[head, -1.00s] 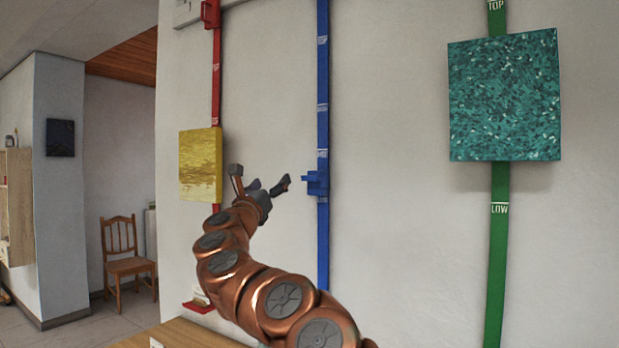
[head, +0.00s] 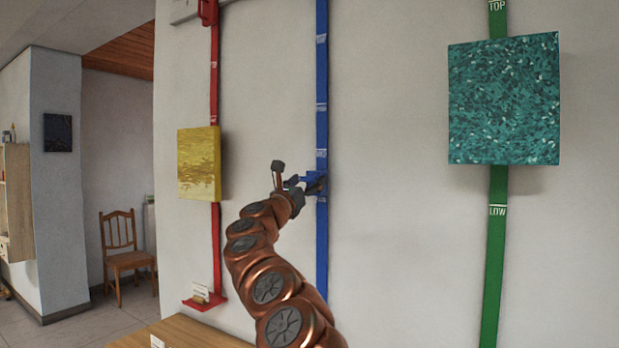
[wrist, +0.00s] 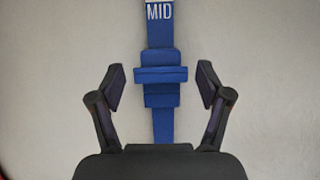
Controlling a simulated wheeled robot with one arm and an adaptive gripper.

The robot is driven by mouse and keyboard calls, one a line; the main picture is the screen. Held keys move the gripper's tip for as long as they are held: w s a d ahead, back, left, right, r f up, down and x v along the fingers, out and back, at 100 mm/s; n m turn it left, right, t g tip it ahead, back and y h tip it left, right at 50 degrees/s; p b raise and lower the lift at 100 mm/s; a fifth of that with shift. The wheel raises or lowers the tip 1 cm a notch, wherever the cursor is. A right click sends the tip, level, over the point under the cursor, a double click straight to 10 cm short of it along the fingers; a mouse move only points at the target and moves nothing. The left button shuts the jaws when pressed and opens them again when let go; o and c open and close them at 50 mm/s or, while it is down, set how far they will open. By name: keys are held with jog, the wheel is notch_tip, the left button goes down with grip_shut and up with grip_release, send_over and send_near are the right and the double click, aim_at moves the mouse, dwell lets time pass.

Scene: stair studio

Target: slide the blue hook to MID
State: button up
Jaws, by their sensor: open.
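The blue hook (head: 311,180) sits on the vertical blue rail (head: 322,80) on the wall. In the wrist view the hook (wrist: 161,75) lies centred between my fingers, just below the white MID label (wrist: 159,13) on the rail. My gripper (head: 297,180) is open, with one finger on each side of the hook and a gap on both sides. In the head view my gripper partly covers the hook.
A yellow panel (head: 199,163) hangs on the red rail (head: 214,75) at the left. A teal panel (head: 504,98) hangs on the green rail (head: 498,260) at the right. A wooden surface (head: 180,334) is below. The wall around the blue rail is clear.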

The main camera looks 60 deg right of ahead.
jog(key=shift+d+r, duration=0.25)
jog(key=shift+d, duration=0.3)
grip_shut()
dwell(0.5)
